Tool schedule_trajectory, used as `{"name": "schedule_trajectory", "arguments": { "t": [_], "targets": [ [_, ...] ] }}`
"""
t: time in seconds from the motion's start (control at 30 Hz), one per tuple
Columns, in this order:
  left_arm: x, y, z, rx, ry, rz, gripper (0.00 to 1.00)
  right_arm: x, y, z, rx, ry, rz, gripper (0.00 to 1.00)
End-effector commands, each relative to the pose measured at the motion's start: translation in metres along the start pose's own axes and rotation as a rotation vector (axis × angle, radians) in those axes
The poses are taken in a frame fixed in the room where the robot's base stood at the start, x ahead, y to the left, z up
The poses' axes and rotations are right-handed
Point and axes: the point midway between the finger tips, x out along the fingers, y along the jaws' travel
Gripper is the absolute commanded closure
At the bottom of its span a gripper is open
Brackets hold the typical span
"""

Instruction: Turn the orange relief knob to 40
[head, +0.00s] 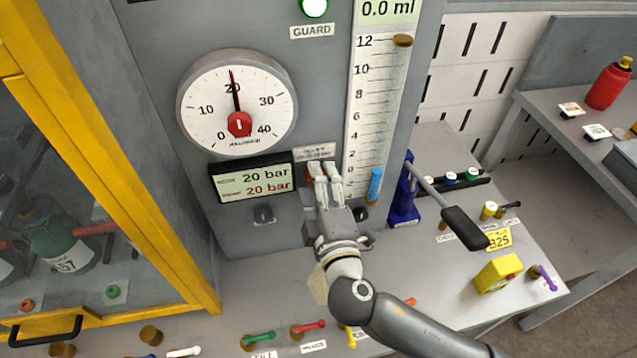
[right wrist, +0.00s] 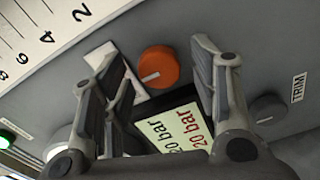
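The orange relief knob (right wrist: 158,67) is round with a pale pointer line, on the grey panel. In the head view it is nearly all hidden behind my right gripper (head: 324,172). In the right wrist view the fingers of my right gripper (right wrist: 155,62) are spread apart on either side of the knob, with a gap to it on both sides. Contact is not visible. The dial gauge (head: 215,95) has its black needle near 20. The display (head: 252,182) reads 20 bar on both lines. My left gripper is not in view.
A dark knob (head: 264,214) sits below the display; the TRIM label (right wrist: 299,87) is beside a dark knob in the wrist view. A blue stand with a black-handled lever (head: 465,229) is to the right. A yellow-framed glass cabinet (head: 180,255) is left.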

Motion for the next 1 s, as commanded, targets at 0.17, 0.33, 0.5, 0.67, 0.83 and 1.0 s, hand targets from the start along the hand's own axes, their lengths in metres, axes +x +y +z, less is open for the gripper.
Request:
{"name": "schedule_trajectory", "arguments": {
  "t": [0.17, 0.33, 0.5, 0.67, 0.83, 1.0],
  "targets": [
    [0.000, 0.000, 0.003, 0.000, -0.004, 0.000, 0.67, 0.000, 0.000, 0.000, 0.000, 0.000, 0.000, 0.71],
    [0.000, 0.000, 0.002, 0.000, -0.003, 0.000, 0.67, 0.000, 0.000, 0.000, 0.000, 0.000, -0.001, 0.90],
    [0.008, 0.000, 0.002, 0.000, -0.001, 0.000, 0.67, -0.001, -0.003, 0.000, 0.047, 0.000, -0.002, 0.90],
    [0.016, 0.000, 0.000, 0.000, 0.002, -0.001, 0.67, 0.000, -0.002, 0.001, 0.124, -0.001, 0.000, 0.90],
    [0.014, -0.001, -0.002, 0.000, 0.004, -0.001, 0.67, 0.000, 0.000, 0.000, 0.127, 0.000, 0.000, 0.90],
    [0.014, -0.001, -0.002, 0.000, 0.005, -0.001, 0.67, 0.000, 0.000, 0.000, 0.126, 0.000, 0.000, 0.54]
  ]
}}
